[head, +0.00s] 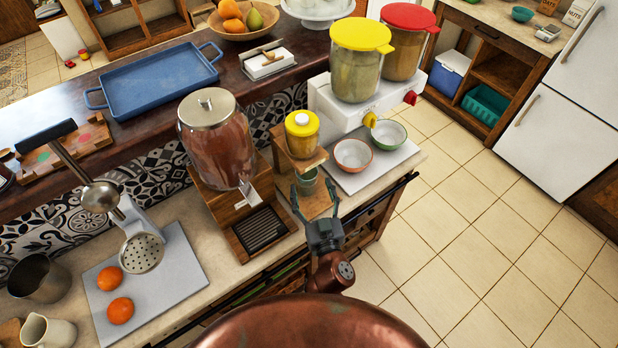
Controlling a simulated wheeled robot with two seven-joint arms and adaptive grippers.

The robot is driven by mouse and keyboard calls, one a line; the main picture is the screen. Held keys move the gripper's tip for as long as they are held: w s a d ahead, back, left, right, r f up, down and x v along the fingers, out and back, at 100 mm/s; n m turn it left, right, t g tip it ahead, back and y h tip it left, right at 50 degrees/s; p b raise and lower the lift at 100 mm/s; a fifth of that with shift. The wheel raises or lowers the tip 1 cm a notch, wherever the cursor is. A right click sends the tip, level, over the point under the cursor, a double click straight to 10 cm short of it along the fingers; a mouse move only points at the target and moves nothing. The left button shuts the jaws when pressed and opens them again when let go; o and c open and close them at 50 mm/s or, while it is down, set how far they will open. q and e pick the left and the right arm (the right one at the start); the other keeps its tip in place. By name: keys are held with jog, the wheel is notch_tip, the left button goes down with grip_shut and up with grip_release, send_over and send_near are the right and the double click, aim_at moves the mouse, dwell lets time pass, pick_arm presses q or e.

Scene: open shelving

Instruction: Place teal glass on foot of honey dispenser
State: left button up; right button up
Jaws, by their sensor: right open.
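The honey dispenser (302,134) is a yellow jar with a yellow lid on a wooden stand. Its wooden foot (317,207) reaches forward on the counter. The teal glass (307,181) is upright below the jar, over the foot, and appears to stand on it; its exact contact is hard to see. My right gripper (313,190) is open, coming from the front, with its fingers spread on either side of the glass. I cannot tell whether a finger touches the glass. My left gripper is not in view.
A large drink dispenser (216,145) stands close on the left. Two bowls (353,154) sit on a white tray to the right, below a white machine with red and yellow containers (357,75). The counter edge is near my right gripper; open floor lies beyond.

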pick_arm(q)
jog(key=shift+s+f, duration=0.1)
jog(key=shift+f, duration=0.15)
pick_arm(e)
jog(key=v, duration=0.7)
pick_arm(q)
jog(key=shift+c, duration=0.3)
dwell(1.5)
